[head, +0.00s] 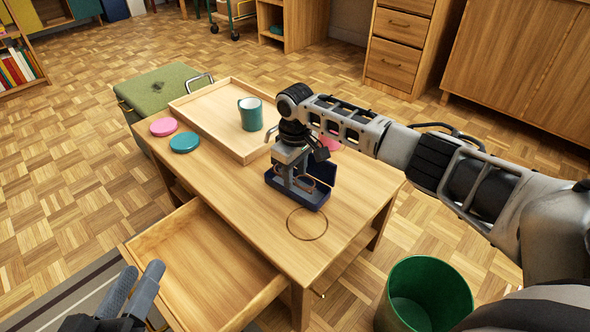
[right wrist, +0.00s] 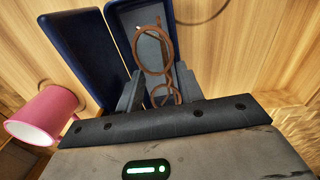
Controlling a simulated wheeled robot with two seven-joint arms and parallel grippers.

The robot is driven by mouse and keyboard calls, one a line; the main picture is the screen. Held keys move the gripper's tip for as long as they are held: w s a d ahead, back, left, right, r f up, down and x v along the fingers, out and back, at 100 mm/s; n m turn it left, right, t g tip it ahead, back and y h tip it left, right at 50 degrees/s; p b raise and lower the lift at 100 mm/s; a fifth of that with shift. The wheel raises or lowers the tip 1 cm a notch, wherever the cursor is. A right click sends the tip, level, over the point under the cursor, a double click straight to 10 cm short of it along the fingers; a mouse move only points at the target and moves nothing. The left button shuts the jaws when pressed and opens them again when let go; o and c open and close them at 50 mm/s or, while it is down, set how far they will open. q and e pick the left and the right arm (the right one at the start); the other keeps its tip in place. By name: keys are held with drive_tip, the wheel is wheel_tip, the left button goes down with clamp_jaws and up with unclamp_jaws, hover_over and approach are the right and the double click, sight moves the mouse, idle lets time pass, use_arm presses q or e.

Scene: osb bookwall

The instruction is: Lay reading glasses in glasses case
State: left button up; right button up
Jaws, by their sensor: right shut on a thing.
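The navy glasses case (head: 318,196) lies open on the low wooden table, its lid raised; it also shows in the right wrist view (right wrist: 80,58). The brown-framed reading glasses (right wrist: 167,45) are between the fingers of my right gripper (right wrist: 160,90), over the grey inside of the case. In the head view my right gripper (head: 295,172) points down at the case and partly hides the glasses. It is shut on them. Whether the glasses touch the case floor I cannot tell. My left gripper (head: 134,290) is open and empty, at the lower left by the drawer.
A wooden tray (head: 205,102) with a teal mug (head: 250,114) stands behind the case. Pink (head: 163,127) and teal (head: 184,142) discs lie left. A pink cup (right wrist: 48,115) is close to the case. The table's drawer (head: 200,270) is open. A green bin (head: 425,295) stands right.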

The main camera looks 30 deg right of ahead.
drive_tip(key=shift+s+d+f, duration=0.15)
drive_tip(key=shift+s+f, duration=0.15)
